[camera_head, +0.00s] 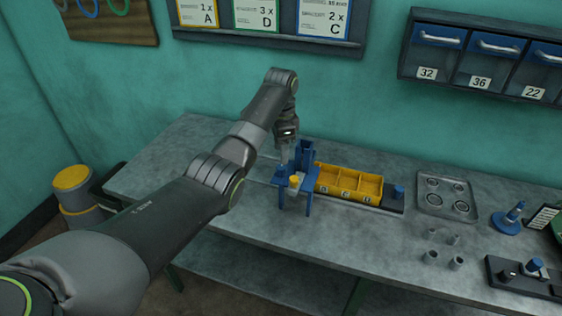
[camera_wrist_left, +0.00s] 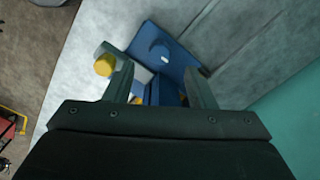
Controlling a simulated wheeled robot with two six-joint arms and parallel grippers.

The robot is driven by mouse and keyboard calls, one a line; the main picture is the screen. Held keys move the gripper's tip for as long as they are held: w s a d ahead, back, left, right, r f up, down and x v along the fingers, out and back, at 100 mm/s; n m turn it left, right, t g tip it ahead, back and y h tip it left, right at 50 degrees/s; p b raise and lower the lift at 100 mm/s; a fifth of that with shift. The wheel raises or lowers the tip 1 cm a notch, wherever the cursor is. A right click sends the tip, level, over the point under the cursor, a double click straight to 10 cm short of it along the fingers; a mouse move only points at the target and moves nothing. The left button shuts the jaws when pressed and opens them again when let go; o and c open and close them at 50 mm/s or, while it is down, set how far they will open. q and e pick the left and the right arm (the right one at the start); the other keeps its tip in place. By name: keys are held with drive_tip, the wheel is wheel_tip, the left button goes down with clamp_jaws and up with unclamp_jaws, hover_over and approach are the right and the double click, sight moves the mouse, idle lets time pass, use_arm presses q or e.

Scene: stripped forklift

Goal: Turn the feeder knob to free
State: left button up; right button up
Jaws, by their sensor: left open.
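The blue feeder (camera_head: 307,190) stands upright on the grey bench. A small yellow knob-like part (camera_head: 294,180) shows at its front; in the left wrist view the yellow part (camera_wrist_left: 104,65) lies just outside the left finger. A round blue knob-like part (camera_wrist_left: 158,50) sits on the feeder's blue plate (camera_wrist_left: 185,58), beyond and between the fingertips. Which of these is the feeder knob, and its setting, I cannot tell. My left gripper (camera_head: 284,158) points down over the feeder; its open fingers (camera_wrist_left: 157,68) hold nothing that I can see. My right gripper is not in view.
A yellow divided bin (camera_head: 350,184) stands right of the feeder. Farther right are a grey tray (camera_head: 447,193) with rings, several small grey cylinders (camera_head: 456,263) and a blue cone-shaped part (camera_head: 509,218). Drawers (camera_head: 480,55) hang on the wall.

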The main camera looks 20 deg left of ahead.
sight(281, 167)
use_arm(q)
wheel_tip(281, 167, down, 6)
drive_tip(key=shift+r+p, duration=0.15)
drive_tip(key=shift+p, duration=0.25)
drive_tip(key=c, duration=1)
drive_tip(key=shift+o, duration=0.2)
